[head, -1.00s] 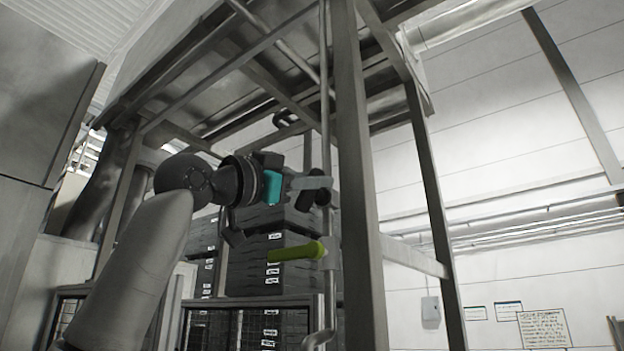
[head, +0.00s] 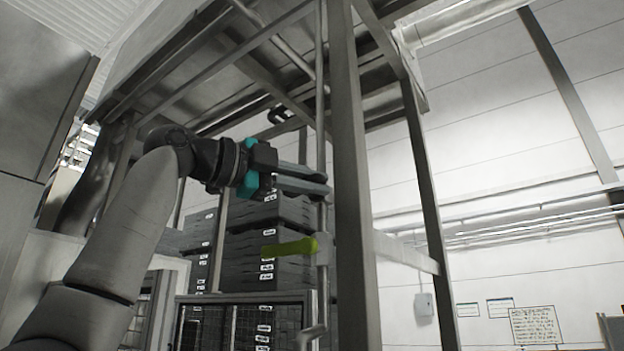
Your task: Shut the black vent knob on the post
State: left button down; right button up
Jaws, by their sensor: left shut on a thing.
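My left gripper (head: 322,184) comes in from the left, with its two grey fingers reaching to the slim upright post (head: 321,130). It is shut on the black vent knob at the post. The fingers hide most or all of the knob, so I cannot tell how far it is turned. My right gripper is not in view.
A yellow-green handle (head: 288,247) sticks out to the left from the same post, just below my gripper. A thick grey frame upright (head: 352,210) stands right of the post. Stacked dark crates (head: 268,262) stand behind. A sloping frame (head: 255,85) is overhead.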

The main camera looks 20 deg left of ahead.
pick_arm(q)
jog(key=shift+m+g, duration=0.3)
jog(key=shift+m, duration=0.4)
jog(key=shift+f, duration=0.1)
jog(key=c, duration=0.9)
grip_release()
jog(key=shift+s, duration=0.1)
jog(key=b+v, duration=0.2)
jog(key=v, duration=1.3)
jog(key=shift+s, duration=0.15)
